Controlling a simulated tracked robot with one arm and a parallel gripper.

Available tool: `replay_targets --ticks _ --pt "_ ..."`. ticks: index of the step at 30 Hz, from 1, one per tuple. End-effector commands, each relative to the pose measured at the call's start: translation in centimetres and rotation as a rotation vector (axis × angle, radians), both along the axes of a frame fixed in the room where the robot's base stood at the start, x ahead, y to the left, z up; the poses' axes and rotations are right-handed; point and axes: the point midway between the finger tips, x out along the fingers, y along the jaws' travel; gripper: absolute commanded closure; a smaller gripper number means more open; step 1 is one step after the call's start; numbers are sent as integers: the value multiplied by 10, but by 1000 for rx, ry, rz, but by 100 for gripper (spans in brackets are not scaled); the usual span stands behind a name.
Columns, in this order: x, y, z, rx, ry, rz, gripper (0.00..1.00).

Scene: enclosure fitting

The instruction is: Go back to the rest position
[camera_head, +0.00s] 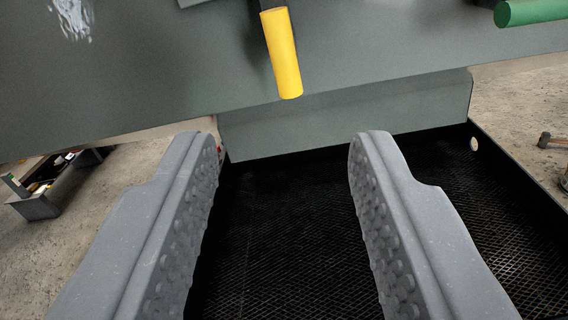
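My gripper (284,150) reaches in from the bottom of the view with its two grey, studded fingers wide apart. Nothing is between the fingers. A grey-green enclosure panel (160,80) fills the top of the view, tilted in the picture. A yellow cylindrical handle (282,55) hangs on the panel, above and beyond the gap between the fingertips. The fingers look apart from it. A green cylindrical handle (532,11) is partly cut off at the top right.
A black mesh-floored tray (505,160) with raised edges lies below the fingers. A grey box with small items (40,205) stands on the concrete floor (75,255) at the left. A hammer-like tool (552,141) lies at the right edge. A white smear (72,17) marks the panel.

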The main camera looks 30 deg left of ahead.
Motion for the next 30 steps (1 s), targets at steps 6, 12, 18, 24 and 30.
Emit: replay_targets --ticks 6,12,18,24,30 --pt "4 -7 2 -39 20 -19 62" --pt "20 -45 40 -220 118 -142 62" --pt "13 -69 138 -322 186 -297 62" --pt "-30 -41 253 -308 201 -362 62" --pt "-84 12 333 -264 191 -330 62"
